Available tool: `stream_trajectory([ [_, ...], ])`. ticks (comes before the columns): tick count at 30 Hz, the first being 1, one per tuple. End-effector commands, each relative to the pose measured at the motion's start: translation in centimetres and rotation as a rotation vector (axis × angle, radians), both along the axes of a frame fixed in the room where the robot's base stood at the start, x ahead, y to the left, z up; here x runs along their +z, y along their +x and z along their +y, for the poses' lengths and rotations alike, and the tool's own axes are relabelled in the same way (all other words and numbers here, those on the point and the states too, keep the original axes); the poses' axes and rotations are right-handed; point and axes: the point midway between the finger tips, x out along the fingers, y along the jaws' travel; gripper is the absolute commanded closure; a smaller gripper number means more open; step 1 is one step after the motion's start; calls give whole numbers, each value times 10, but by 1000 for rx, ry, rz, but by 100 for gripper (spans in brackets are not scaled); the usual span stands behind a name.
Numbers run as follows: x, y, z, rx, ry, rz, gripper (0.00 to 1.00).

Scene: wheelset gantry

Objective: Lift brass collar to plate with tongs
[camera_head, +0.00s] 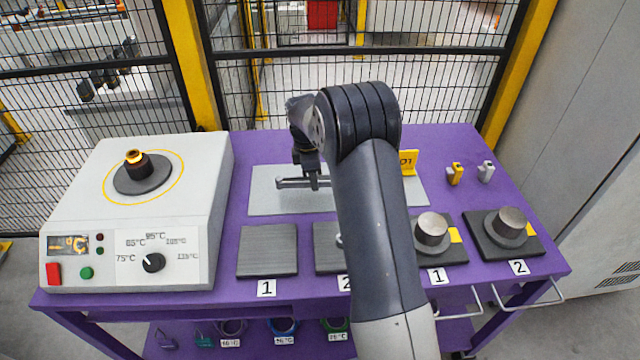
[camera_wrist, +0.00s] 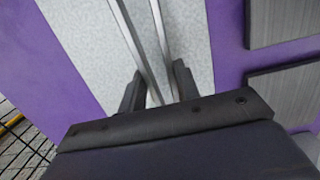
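The brass collar (camera_head: 134,156) sits on top of a dark post on the heater's round base, at the left in the head view. The tongs (camera_head: 290,183) lie on the light grey mat; their two metal bars (camera_wrist: 147,50) also show in the wrist view. My gripper (camera_head: 314,180) is down at the tongs. In the wrist view its two fingers (camera_wrist: 158,85) stand on either side of the bars, very near them. Whether they press on the bars cannot be told. Two grey plates (camera_head: 268,250) (camera_head: 327,248), marked 1 and 2, lie in front of the mat; my arm partly hides plate 2.
The white heater box (camera_head: 75,200) with a dial fills the table's left. Two dark stands (camera_head: 455,253) (camera_head: 527,253) with metal cylinders stand at the right, near small yellow and grey pieces (camera_head: 455,173) (camera_head: 486,172). A wire fence (camera_head: 280,75) runs behind the purple table (camera_head: 240,150).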

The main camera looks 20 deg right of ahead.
Motion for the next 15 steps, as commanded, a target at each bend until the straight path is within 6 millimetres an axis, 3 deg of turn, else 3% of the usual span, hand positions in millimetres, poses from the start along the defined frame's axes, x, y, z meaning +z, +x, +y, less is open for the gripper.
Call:
stream_trajectory([
  [1,16,0,0,0,0,-1,72],
  [15,86,0,0,0,0,-1,72],
])
